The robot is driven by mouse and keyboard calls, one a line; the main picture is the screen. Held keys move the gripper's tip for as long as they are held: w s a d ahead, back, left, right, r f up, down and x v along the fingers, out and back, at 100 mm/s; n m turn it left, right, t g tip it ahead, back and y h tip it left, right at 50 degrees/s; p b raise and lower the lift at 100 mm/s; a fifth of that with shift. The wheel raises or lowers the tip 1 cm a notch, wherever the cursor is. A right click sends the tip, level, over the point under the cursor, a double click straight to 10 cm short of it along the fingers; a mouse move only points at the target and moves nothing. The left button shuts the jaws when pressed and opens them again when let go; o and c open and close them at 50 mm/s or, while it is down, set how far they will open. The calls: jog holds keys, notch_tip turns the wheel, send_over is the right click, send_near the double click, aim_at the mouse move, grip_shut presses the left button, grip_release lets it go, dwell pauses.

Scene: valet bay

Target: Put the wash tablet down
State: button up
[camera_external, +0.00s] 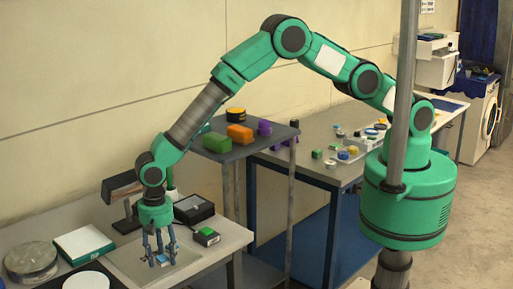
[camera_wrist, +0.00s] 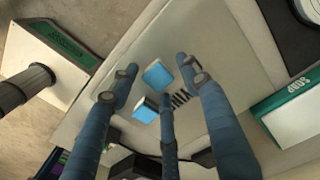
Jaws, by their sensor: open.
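A small blue-and-white wash tablet (camera_external: 162,259) is just under my gripper (camera_external: 160,250), low over a grey plate (camera_external: 187,264) on the near table. In the wrist view the tablet (camera_wrist: 157,75) lies between the spread blue fingers of my gripper (camera_wrist: 160,80). A second blue-and-white block shape (camera_wrist: 145,109) shows below it; I cannot tell whether it is another tablet or a reflection in the plate. My gripper is open and points down. Whether any finger touches the tablet is unclear.
A green-and-white box (camera_external: 83,244), a round tin (camera_external: 31,261) and a white disc (camera_external: 94,280) are left of the plate. A black box (camera_external: 193,207) and a small dark device with a green top (camera_external: 206,236) stand behind and right. A shelf (camera_external: 238,148) holds coloured blocks.

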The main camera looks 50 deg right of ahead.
aim_at(161, 256)
jog(key=c, duration=1)
jog(key=shift+r, duration=0.1)
jog(key=shift+r, duration=0.7)
notch_tip(161, 256, up, 2)
jog(key=s+d, duration=0.3)
jog(key=d, duration=0.4)
jog(key=s+d+r+b, duration=0.1)
jog(key=s+d, duration=0.3)
jog(key=d, duration=0.3)
jog(key=shift+s+d+r, duration=0.15)
jog(key=shift+r, duration=0.05)
